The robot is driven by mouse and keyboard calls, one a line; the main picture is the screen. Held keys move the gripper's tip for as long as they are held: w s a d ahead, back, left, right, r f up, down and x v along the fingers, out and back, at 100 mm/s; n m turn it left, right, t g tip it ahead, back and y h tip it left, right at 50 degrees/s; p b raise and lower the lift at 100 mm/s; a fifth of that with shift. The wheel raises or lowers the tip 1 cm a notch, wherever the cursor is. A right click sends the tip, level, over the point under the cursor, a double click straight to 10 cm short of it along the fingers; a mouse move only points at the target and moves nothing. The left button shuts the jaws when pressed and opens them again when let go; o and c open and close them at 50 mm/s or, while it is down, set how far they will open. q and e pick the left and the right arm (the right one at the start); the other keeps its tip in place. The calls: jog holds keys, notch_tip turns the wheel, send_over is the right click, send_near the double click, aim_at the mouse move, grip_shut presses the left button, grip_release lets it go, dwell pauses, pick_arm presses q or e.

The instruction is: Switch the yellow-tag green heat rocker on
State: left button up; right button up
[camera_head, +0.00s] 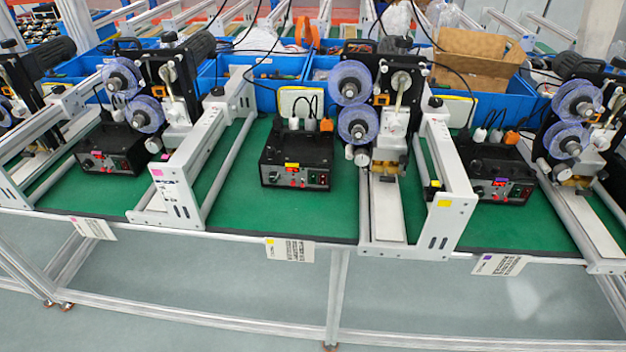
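The black control box with the yellow tag (292,164) stands on the green mat in the middle of the bench. Its front panel holds a red lit display, knobs and small switches. The green heat rocker (313,178) is a tiny green spot towards the right of that panel. It is too small to tell which way it is tipped. Neither of my grippers is in view, and nothing covers the panel.
Similar control boxes stand at left (108,150) and right (497,178), the right one with a purple tag. White metal frames (178,180) and reel machines (352,105) flank the middle box. Blue bins (250,68) stand behind. The green mat (335,215) before the box is clear.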

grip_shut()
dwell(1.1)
